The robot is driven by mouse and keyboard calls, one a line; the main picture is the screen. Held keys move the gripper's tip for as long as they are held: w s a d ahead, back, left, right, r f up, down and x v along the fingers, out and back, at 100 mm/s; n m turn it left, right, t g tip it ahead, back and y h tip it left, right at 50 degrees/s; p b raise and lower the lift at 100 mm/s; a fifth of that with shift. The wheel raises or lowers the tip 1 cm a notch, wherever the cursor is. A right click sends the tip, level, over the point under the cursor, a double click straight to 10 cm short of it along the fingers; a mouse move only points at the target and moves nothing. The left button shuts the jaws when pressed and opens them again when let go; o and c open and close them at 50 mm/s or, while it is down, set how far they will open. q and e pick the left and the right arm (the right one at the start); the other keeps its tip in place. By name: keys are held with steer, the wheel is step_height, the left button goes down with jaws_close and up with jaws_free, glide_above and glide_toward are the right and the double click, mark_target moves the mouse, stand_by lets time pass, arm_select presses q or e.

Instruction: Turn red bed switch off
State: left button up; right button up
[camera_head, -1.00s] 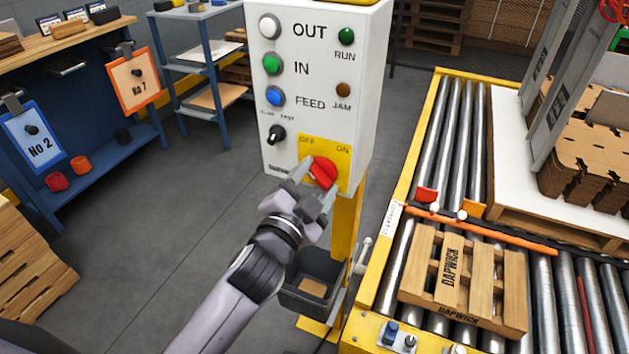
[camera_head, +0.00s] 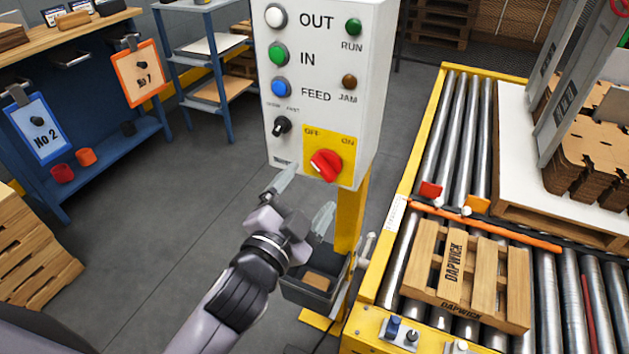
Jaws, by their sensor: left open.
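The red bed switch (camera_head: 326,165) is a rotary knob on a yellow plate (camera_head: 346,142) at the bottom of a white control box (camera_head: 313,72). The plate is marked OFF at upper left and ON at upper right. The knob's ridge seems to slant from upper left to lower right, its upper end toward OFF, but it is small to read. My left gripper (camera_head: 305,195) is open and empty. Its fingers point up toward the knob from below and left, apart from it. The knob is fully in view. My right gripper is not in view.
Above the switch are a black selector (camera_head: 282,126) and blue (camera_head: 281,88), green (camera_head: 279,54) and white (camera_head: 276,16) buttons. A yellow post (camera_head: 349,210) carries the box. A grey bin (camera_head: 312,290) sits below. A roller conveyor (camera_head: 398,262) with a pallet (camera_head: 466,275) is at right.

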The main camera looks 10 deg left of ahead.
arm_select(q)
steer(key=shift+s+a, duration=0.2)
steer(key=shift+s, duration=0.7)
steer(key=s+a+f+n+g+p, duration=0.2)
steer(key=s+a+f+n+g, duration=0.1)
steer(key=s+f, duration=0.4)
steer(key=s+a+f+n+g+y+p, duration=0.1)
steer(key=s+a+f+n+g+p, duration=0.2)
steer(key=s+f, duration=0.4)
step_height(320, 180, down, 6)
steer(key=a+n+g, duration=0.1)
steer(key=a+n, duration=0.1)
steer(key=shift+s+a+f+n, duration=0.25)
steer(key=shift+s+n, duration=0.05)
steer(key=shift+s, duration=0.1)
